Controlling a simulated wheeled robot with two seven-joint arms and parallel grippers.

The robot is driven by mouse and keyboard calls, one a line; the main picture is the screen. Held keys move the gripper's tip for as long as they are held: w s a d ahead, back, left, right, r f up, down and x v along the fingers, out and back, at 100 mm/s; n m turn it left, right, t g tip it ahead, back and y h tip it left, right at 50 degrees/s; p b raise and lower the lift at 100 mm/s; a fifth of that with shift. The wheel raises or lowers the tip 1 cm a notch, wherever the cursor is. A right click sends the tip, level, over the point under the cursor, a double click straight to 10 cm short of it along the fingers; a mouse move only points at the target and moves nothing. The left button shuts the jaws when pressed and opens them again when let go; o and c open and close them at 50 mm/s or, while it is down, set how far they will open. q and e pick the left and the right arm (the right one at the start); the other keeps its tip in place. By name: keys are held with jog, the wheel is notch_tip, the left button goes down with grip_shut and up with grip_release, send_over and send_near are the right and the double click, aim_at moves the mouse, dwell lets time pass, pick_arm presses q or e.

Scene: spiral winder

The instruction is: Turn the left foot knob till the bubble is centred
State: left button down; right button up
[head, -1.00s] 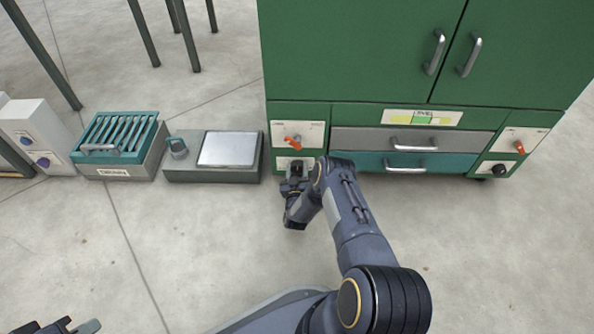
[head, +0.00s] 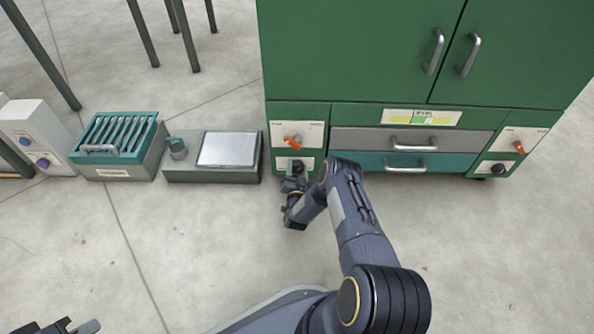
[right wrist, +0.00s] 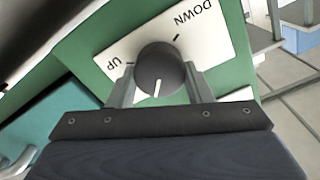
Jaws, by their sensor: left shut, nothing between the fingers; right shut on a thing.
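The left foot knob (head: 297,165) is a round black knob on a white plate low on the green cabinet's left front. In the right wrist view the knob (right wrist: 160,70) has a white pointer line facing the gripper, with UP and DOWN printed on its plate. My right gripper (right wrist: 158,84) is shut on the knob, a finger on each side; it shows in the head view too (head: 295,178). The level (head: 421,117) is a yellow-green strip above the drawers; its bubble is too small to make out. My left gripper (head: 77,326) is shut and empty at the bottom left.
An orange lever (head: 292,139) sits just above the left knob. A second black knob (head: 499,169) is at the cabinet's right foot. Drawer handles (head: 413,145) stick out between them. A grey scale (head: 213,171) stands close to the left. The floor in front is clear.

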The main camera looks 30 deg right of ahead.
jog(key=m, duration=0.4)
jog(key=shift+s+f+m, duration=0.1)
jog(key=shift+f+m, duration=0.05)
jog(key=shift+m, duration=1.95)
jog(key=o, duration=1)
jog(key=p+v, duration=0.3)
jog(key=v, duration=0.4)
jog(key=shift+s+a, duration=0.15)
jog(key=shift+s, duration=0.25)
